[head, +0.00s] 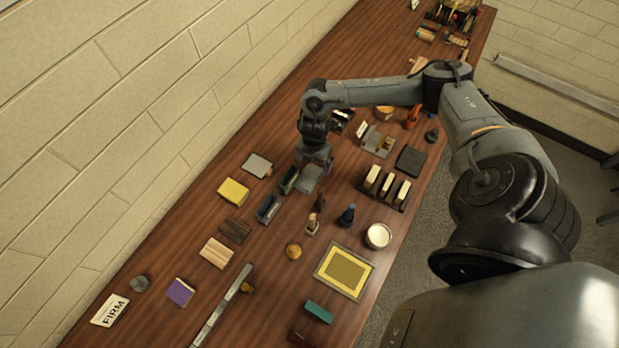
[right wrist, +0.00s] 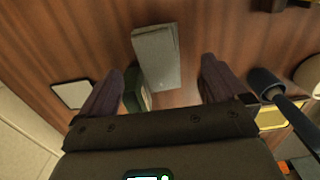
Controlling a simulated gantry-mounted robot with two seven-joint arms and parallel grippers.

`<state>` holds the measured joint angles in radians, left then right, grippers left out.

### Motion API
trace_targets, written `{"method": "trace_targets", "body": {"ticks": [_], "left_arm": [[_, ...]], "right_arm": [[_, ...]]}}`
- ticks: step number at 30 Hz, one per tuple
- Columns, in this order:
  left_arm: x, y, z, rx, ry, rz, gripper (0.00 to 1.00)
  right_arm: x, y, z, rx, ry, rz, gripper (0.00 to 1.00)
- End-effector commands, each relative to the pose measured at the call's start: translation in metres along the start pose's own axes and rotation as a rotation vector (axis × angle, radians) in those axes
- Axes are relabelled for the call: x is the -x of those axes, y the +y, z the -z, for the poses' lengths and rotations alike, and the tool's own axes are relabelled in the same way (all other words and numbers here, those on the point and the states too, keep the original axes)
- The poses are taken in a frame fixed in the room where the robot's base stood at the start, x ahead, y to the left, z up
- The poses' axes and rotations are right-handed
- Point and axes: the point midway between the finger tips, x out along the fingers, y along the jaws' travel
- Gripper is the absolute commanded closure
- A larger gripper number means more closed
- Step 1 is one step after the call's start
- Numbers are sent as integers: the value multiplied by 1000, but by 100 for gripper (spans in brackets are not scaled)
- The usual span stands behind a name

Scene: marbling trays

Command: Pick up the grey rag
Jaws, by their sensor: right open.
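The grey rag (head: 308,180) is a flat, folded grey piece on the wooden table, under my right gripper in the head view. The right wrist view shows it as a long grey rectangle (right wrist: 156,52) between and beyond the fingers. My right gripper (head: 316,157) points down at it with jaws apart. In the right wrist view, the gripper's open fingers (right wrist: 162,68) stand on either side of the rag's near part, with no clear contact. My left gripper is not in view.
A grey-and-white flat piece (head: 257,165) and yellow block (head: 233,190) lie left. A rack with pale blocks (head: 384,188) stands right.

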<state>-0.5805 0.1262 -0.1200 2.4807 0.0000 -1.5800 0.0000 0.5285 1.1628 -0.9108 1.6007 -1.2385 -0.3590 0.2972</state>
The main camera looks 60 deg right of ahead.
Motion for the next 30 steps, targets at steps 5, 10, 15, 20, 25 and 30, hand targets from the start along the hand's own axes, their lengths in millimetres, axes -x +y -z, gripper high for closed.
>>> {"method": "trace_targets", "body": {"ticks": [5, 10, 15, 20, 25, 30], "left_arm": [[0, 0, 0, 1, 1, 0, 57], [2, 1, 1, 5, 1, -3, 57], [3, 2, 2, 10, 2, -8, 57], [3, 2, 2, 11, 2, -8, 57], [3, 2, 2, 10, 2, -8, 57], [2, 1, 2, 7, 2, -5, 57]], "right_arm": [[-9, 0, 1, 0, 0, 0, 1], [-25, 1, 4, 0, 0, 1, 1], [-48, 3, 7, 0, 0, 1, 1], [-59, 3, 6, 0, -1, 0, 1], [-60, 3, 6, 1, -1, -1, 1], [-60, 3, 6, 1, -1, -1, 13]]}}
